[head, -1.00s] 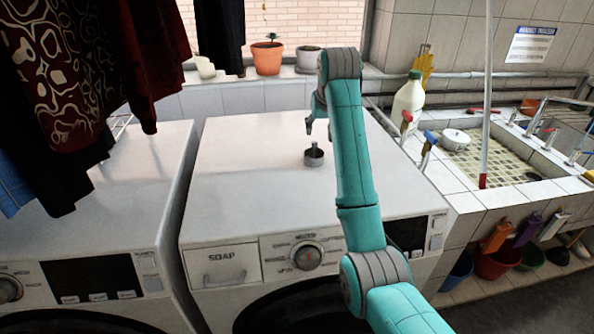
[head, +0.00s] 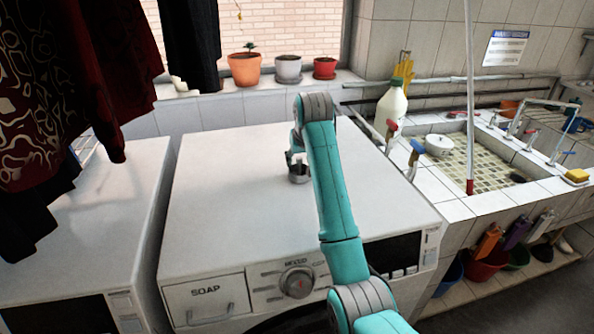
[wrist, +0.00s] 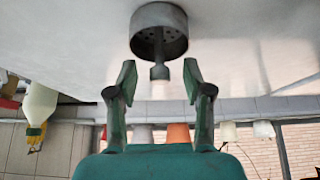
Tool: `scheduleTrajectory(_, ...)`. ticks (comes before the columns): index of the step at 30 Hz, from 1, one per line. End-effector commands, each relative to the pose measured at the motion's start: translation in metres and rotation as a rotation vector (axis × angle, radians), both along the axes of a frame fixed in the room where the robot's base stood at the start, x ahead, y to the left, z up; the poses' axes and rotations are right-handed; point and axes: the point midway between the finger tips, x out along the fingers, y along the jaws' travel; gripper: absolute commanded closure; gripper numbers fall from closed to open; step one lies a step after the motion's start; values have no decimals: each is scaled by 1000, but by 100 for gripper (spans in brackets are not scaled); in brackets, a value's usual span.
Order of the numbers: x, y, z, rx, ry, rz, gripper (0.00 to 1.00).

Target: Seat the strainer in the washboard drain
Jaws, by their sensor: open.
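The strainer (head: 299,175) is a small grey metal cup standing on the white washing machine's top. In the wrist view the strainer (wrist: 158,35) shows its perforated face and a central stem with a knob. My gripper (head: 294,158) is just above it in the head view. In the wrist view my gripper (wrist: 160,80) is open, its two fingers apart on either side of the knob's line, holding nothing. The tiled sink (head: 482,205) is at the right. I cannot make out the washboard drain clearly.
A white bottle (head: 391,103) and taps with red and blue handles (head: 415,150) stand between machine and sink. A red-and-white pole (head: 469,120) rises before the basin. Hanging clothes (head: 55,75) fill the upper left. Most of the machine top is clear.

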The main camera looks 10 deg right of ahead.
Motion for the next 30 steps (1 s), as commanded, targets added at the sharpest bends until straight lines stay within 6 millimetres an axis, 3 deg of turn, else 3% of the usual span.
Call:
scheduleTrajectory(3,-2,0,-11,0,1,0,50)
scheduleTrajectory(10,-2,0,-11,0,0,0,52)
scheduleTrajectory(16,-2,0,-11,0,0,0,100)
scheduleTrajectory(30,-2,0,-2,0,-2,0,100)
